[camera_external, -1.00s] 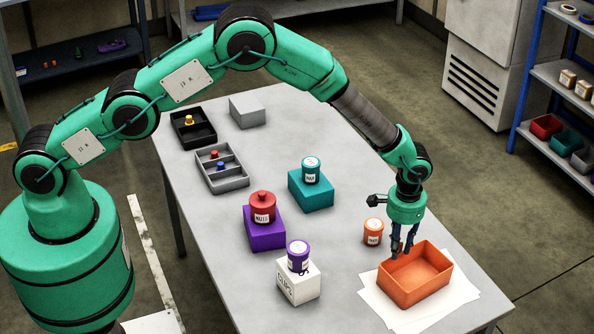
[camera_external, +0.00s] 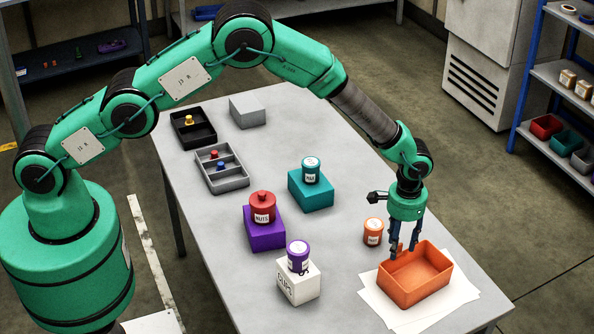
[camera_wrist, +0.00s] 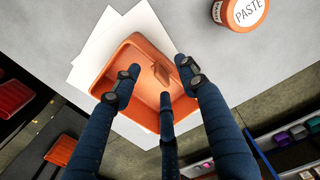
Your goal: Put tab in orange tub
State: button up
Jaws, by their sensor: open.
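The orange tub (camera_external: 428,297) sits on white paper near the front right of the table; it fills the middle of the wrist view (camera_wrist: 145,116). My gripper (camera_external: 404,249) is above the tub's back-left side. In the wrist view my gripper (camera_wrist: 160,76) has its dark fingers spread apart. A small orange tab (camera_wrist: 161,74) shows between the fingertips, over the tub in that view. I cannot tell whether it rests in the tub or is still above it. Its colour blends with the tub.
An orange paste pot (camera_external: 373,231) stands just left of the tub. A purple pot (camera_external: 298,255) is on a white box, a red pot (camera_external: 262,208) on a purple block, a teal pot (camera_external: 311,171) on a teal block. Grey and black trays (camera_external: 222,182) lie farther back.

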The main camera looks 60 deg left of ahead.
notch_tip(320, 180, up, 11)
dwell(0.6)
dwell(0.5)
jog(key=s+a+r+t, duration=0.1)
jog(key=s+a+r, duration=0.45)
jog(key=r, duration=0.55)
jog(key=s+a+r+t, duration=0.1)
jog(key=s+a+r, duration=0.45)
jog(key=r, duration=0.45)
jog(key=s+a+r+t, duration=0.1)
jog(key=s+a+r, duration=0.5)
jog(key=r, duration=0.5)
jog(key=s+a+r+t, duration=0.1)
jog(key=s+a+r, duration=0.25)
jog(key=s, duration=0.55)
jog(key=s+a+r, duration=0.3)
jog(key=s+r, duration=0.1)
jog(key=s, duration=0.5)
jog(key=s+a+f, duration=0.1)
jog(key=s+a, duration=0.1)
jog(key=s, duration=0.6)
jog(key=s+a+f+t, duration=0.1)
jog(key=s+a, duration=0.1)
jog(key=s, duration=0.7)
jog(key=shift+s+m+t, duration=0.15)
jog(key=shift+m+t, duration=0.15)
